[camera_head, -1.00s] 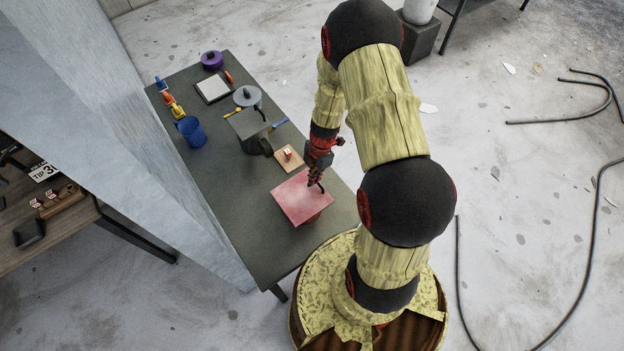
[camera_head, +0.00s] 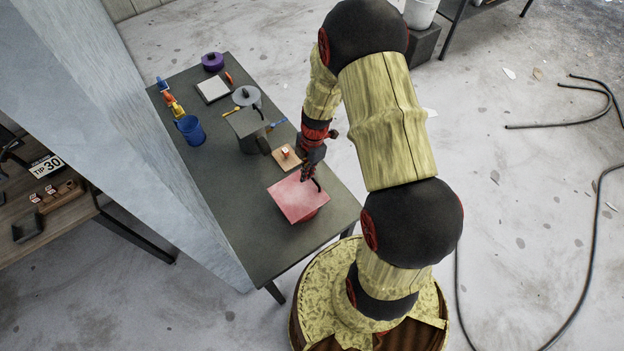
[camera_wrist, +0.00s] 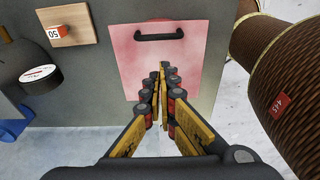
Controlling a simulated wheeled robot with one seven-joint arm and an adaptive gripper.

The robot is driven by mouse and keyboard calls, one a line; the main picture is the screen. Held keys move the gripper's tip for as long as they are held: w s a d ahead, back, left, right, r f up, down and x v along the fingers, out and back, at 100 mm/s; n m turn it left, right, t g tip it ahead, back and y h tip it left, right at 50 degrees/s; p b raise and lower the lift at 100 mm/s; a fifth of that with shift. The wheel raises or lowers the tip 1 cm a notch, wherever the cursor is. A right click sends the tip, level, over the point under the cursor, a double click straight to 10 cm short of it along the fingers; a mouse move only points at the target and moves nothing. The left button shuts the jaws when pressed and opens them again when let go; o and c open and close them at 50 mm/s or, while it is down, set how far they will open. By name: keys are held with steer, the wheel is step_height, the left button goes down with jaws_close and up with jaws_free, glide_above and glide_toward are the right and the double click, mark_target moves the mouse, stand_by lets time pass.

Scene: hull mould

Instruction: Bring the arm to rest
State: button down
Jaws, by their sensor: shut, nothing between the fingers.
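My gripper (camera_head: 308,176) is over the near part of the long dark table (camera_head: 232,215), close to a red square lid-like piece (camera_head: 294,203). In the wrist view my gripper (camera_wrist: 162,72) has its fingers together with nothing between them. The red piece (camera_wrist: 150,58) lies ahead of the fingertips there, with a black bar handle (camera_wrist: 159,35) on its top. I cannot tell how much height is between the fingertips and the red piece. My arm is bent, reaching up from my base and down to the table.
A small wooden board (camera_head: 284,158), a grey block-like container (camera_head: 246,127), a blue cup (camera_head: 191,130) and a purple round item (camera_head: 212,61) stand on the table. A pale wall panel (camera_head: 130,140) borders the table's left side. The floor to the right is open, with dark hoses (camera_head: 592,230).

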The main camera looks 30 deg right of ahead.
step_height(320, 180, up, 8)
steer(key=d, duration=0.2)
steer(key=shift+w+b, duration=0.3)
steer(key=shift+w, duration=0.05)
steer(key=s+a+r+m+t+h+b, duration=0.1)
steer(key=s+a+r+m+t+b, duration=0.2)
steer(key=s+a+r+m+b, duration=0.3)
steer(key=s+a+r+m+t+b, duration=0.2)
steer(key=s+a+r+m+b, duration=0.4)
steer(key=s+m+b, duration=0.3)
steer(key=r+m+b, duration=0.1)
steer(key=m+b, duration=0.2)
steer(key=shift+s+t+h, duration=0.3)
steer(key=shift+t+h, duration=0.1)
